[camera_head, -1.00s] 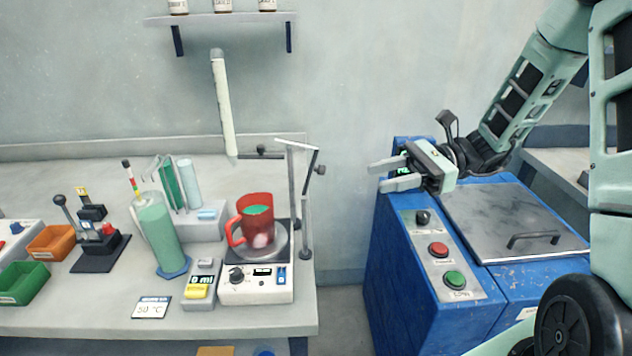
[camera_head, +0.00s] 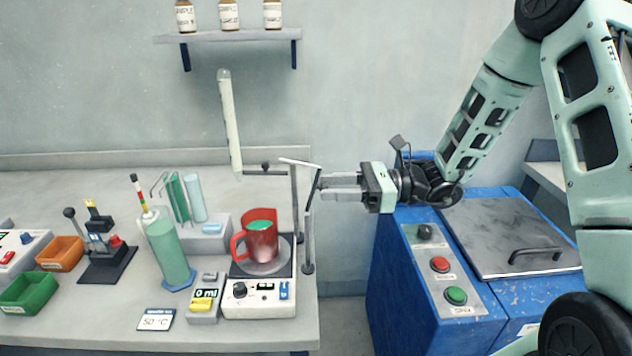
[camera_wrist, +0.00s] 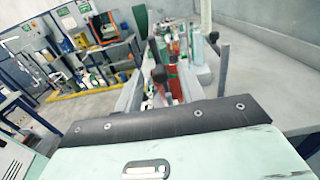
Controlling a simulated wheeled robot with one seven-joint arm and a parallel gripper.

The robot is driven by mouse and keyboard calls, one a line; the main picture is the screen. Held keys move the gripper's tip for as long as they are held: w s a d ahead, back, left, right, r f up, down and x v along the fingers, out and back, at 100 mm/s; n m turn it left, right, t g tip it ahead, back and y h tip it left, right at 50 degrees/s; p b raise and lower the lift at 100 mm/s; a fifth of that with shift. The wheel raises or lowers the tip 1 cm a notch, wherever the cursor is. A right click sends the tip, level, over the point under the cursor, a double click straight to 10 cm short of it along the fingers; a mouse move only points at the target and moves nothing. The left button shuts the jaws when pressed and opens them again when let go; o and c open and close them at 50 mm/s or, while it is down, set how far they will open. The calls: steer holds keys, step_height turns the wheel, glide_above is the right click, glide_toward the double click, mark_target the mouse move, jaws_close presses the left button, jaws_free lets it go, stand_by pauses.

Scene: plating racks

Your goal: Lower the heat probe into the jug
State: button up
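The red jug (camera_head: 262,246) with green contents stands upright on the hot plate (camera_head: 259,290) on the left bench. A thin stand (camera_head: 308,240) with a pale top bar (camera_head: 299,163) rises at the jug's right. A dark horizontal arm with a knob (camera_head: 265,168) reaches left from it above the jug. A long pale rod (camera_head: 230,125) slants up at that arm's left end; I cannot tell whether it is the heat probe. My gripper (camera_head: 328,187) is open and empty, level, with its fingertips close to the stand's right side. The wrist view shows its spread fingers (camera_wrist: 160,95).
A green cylinder (camera_head: 168,250), a black lever device (camera_head: 105,245), and orange (camera_head: 60,252) and green (camera_head: 30,292) bins stand left of the jug. A shelf (camera_head: 228,37) is above. A blue cabinet (camera_head: 395,280) stands right, across a gap.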

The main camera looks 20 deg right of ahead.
mark_target(315, 190)
steer(key=shift+x, duration=1.85)
jaws_close()
steer(key=shift+w+r+p, duration=0.1)
steer(key=shift+p, duration=0.4)
